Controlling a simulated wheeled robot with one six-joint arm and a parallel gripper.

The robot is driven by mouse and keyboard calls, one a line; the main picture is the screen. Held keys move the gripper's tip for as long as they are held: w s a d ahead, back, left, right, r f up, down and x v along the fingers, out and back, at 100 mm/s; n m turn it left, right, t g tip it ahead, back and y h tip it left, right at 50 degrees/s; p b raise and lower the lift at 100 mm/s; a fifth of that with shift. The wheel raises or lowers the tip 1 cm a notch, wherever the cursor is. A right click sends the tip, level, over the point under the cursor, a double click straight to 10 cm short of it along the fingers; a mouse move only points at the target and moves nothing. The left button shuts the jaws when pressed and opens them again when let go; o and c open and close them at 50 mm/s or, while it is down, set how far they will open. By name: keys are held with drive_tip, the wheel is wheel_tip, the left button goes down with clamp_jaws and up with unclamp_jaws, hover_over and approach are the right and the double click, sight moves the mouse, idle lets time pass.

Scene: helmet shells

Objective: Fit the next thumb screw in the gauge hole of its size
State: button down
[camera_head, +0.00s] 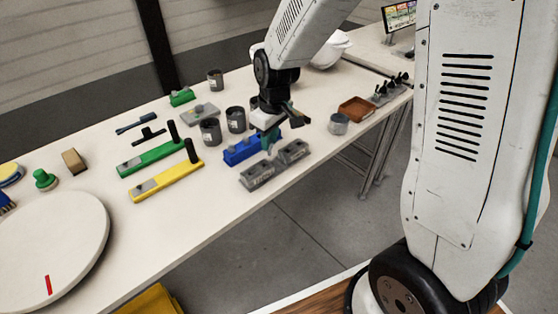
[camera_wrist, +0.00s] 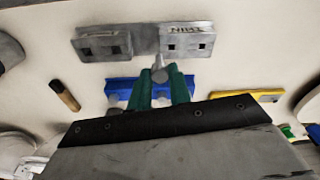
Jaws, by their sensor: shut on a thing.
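My gripper (camera_wrist: 161,82) has green fingers, shut on a small grey thumb screw (camera_wrist: 159,68). In the head view my gripper (camera_head: 269,138) is over the blue block, beside the grey gauge. The grey gauge shows as two blocks, a left one (camera_wrist: 102,44) and a right one (camera_wrist: 188,42) in the wrist view, with dark square holes. The screw's end overlaps the gauge's near edge between these blocks in the picture; I cannot tell whether it touches. The blue block (camera_wrist: 120,83) lies behind the fingers and bears round grey pieces. The head view barely shows the screw.
A yellow bar (camera_head: 170,182) and a green bar (camera_head: 155,158) with dark posts lie left of the blue block. Grey cups (camera_head: 210,131) stand behind it. A small tin (camera_head: 338,124) and a brown tray (camera_head: 356,109) are to the right.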

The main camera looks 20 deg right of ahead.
approach(276, 162)
drive_tip(key=shift+w+d+r, duration=0.5)
drive_tip(key=shift+d+r, duration=0.55)
drive_tip(key=shift+d, duration=0.65)
drive_tip(key=shift+f, duration=0.3)
drive_tip(key=shift+f, duration=0.35)
drive_tip(key=shift+f, duration=2)
idle(1.3)
drive_tip(key=c, duration=1.2)
unclamp_jaws()
